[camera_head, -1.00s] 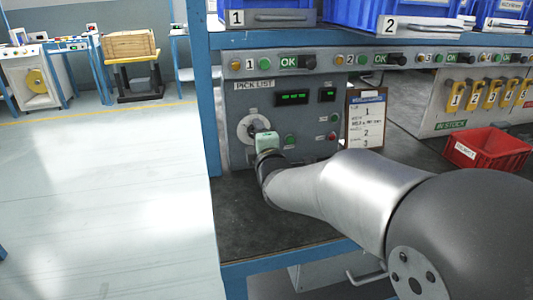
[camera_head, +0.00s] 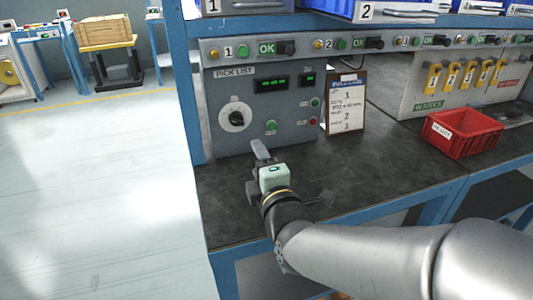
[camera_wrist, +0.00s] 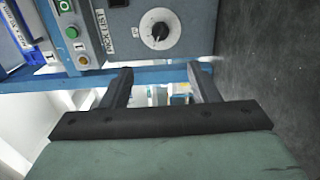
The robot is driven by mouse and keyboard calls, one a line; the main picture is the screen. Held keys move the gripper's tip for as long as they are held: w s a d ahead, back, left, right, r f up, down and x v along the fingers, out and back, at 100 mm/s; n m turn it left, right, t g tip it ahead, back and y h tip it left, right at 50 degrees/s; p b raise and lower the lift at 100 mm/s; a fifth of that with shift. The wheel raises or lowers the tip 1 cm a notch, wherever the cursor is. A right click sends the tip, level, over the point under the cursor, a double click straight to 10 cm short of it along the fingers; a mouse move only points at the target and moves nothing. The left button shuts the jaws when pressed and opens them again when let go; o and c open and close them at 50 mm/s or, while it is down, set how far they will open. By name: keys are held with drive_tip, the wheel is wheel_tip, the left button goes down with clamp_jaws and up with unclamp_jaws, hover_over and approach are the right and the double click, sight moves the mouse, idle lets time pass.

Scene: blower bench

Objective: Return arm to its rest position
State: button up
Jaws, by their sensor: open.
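My gripper (camera_head: 257,168) is over the left part of the dark bench top, in front of the pick list panel (camera_head: 262,100). In the wrist view my gripper (camera_wrist: 160,80) shows two dark fingers spread apart with nothing between them. The panel's round knob (camera_head: 236,117) is behind and left of the gripper, apart from it. The knob also shows in the wrist view (camera_wrist: 160,30), beyond the fingertips.
A clipboard (camera_head: 346,105) stands right of the panel. A red bin (camera_head: 463,134) sits on the bench at the right. Blue bins (camera_head: 375,8) line the shelf above. Yellow numbered tags (camera_head: 465,76) hang at the back right. Open floor (camera_head: 100,200) lies left.

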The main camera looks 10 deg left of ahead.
drive_tip(key=s+d+r+m+g+h+p, duration=0.25)
drive_tip(key=d+m+g+h+p, duration=0.4)
drive_tip(key=d+m+p, duration=0.7)
drive_tip(key=s+d+r+m+g+h+p, duration=0.1)
drive_tip(key=s+d+r+m+g+p, duration=0.1)
drive_tip(key=s+d+m+g+p, duration=0.2)
drive_tip(key=s+d+r+m+g+h+p, duration=0.1)
drive_tip(key=s+d+r+m+g+p, duration=0.2)
drive_tip(key=s+d+m+p, duration=0.3)
drive_tip(key=s+d+g+p, duration=0.1)
drive_tip(key=s+d, duration=0.1)
drive_tip(key=s, duration=0.2)
drive_tip(key=shift+r+g, duration=0.35)
